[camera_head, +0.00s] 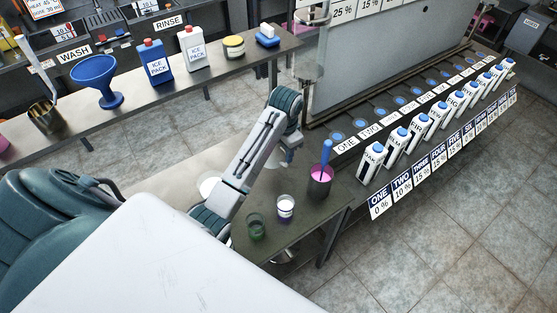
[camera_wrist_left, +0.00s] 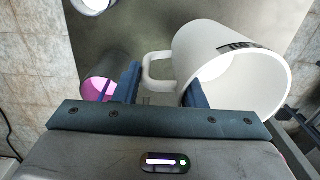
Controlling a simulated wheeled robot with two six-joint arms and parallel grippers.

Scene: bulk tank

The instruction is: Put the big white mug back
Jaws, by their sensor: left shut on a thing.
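The big white mug (camera_wrist_left: 215,65) fills the right of the left wrist view, with its open mouth toward the camera's lower right. Its handle (camera_wrist_left: 152,70) points left, between the blue fingers of my left gripper (camera_wrist_left: 163,85), which is shut on it. I cannot tell whether the mug touches the bench. My right gripper is not in view.
Several labelled white bottles (camera_head: 395,147) line the rack at right. The far bench holds a blue funnel (camera_head: 97,75) and ice packs.

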